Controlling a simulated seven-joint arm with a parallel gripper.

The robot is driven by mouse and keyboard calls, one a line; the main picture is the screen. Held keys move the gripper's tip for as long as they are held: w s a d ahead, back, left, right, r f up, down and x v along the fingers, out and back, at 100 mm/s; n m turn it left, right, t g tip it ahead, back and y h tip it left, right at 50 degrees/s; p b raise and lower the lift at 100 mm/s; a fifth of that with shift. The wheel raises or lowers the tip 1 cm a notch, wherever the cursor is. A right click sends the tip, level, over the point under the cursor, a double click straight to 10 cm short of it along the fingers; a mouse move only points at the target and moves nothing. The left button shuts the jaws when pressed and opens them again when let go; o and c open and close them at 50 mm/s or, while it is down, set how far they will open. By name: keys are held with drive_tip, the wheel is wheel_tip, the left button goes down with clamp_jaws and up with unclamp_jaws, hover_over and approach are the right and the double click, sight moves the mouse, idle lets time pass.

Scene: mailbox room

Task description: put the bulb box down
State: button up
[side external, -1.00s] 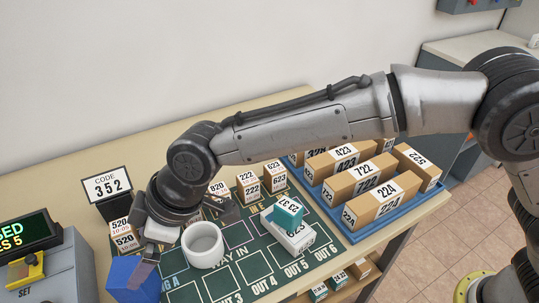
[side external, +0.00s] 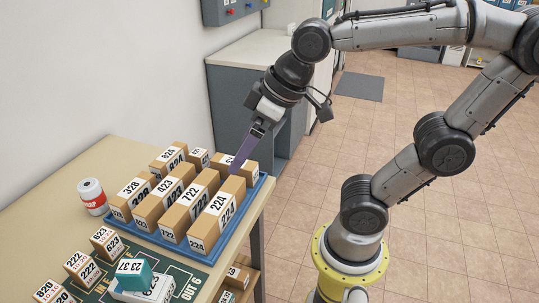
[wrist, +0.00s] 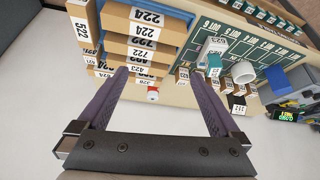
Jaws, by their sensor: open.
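No box is plainly marked as the bulb box. A small teal box (side external: 134,271) sits on top of a white box (side external: 152,293) on the green mat, well away from my gripper. The teal box also shows in the wrist view (wrist: 215,61).
The blue tray (side external: 243,221) holds several brown numbered boxes. A red and white can (side external: 92,196) stands on the bare table left of it. Several small numbered boxes (side external: 106,243) line the mat. A white cup (wrist: 243,72) stands farther along.

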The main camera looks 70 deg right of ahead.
drive_tip(key=s+d+f+m+h, duration=0.1)
drive_tip(key=s+d+f+m, duration=0.1)
drive_tip(key=s, duration=0.4)
drive_tip(key=shift+s+d+f, duration=0.2)
drive_tip(key=shift+d+f, duration=0.45)
drive_tip(key=shift+d, duration=0.25)
